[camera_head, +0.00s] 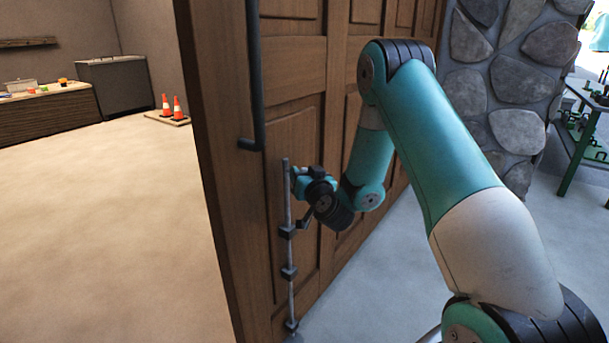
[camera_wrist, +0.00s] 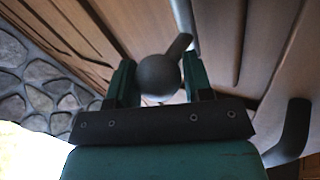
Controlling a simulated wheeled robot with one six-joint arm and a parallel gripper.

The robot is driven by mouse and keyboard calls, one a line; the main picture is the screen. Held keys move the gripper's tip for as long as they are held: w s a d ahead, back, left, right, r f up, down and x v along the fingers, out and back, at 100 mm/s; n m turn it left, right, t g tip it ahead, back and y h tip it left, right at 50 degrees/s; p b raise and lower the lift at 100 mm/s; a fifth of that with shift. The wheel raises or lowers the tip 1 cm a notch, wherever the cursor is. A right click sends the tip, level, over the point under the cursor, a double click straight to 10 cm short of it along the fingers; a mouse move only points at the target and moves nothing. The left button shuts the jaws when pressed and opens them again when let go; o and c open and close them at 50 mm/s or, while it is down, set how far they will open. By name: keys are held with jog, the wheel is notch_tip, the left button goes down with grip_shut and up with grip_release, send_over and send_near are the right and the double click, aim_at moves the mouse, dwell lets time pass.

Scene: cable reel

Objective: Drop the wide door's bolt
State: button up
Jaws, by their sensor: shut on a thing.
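The wide door (camera_head: 300,120) is brown panelled wood and stands in the middle of the head view. Its bolt (camera_head: 286,195) is a thin grey upright rod on the door face, running through dark brackets down to the bottom edge. My gripper (camera_head: 298,184) is at the upper part of the rod, on its right. In the wrist view, the green fingers of my gripper (camera_wrist: 160,82) are on both sides of the bolt's round dark knob (camera_wrist: 158,76), shut on it. The knob's stem slants up right towards the rod. I cannot tell whether the rod's lower end enters the floor.
A dark pull handle (camera_head: 256,100) runs down the door's left edge, and shows at lower right in the wrist view (camera_wrist: 292,130). Open floor and two orange cones (camera_head: 172,107) lie left. A stone wall (camera_head: 510,90) and green bench (camera_head: 580,125) stand right.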

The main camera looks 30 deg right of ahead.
notch_tip(320, 180, down, 7)
jog(key=b, duration=0.7)
jog(key=shift+f, duration=0.15)
jog(key=shift+s, duration=0.1)
jog(key=o, duration=1.2)
jog(key=shift+d, duration=0.1)
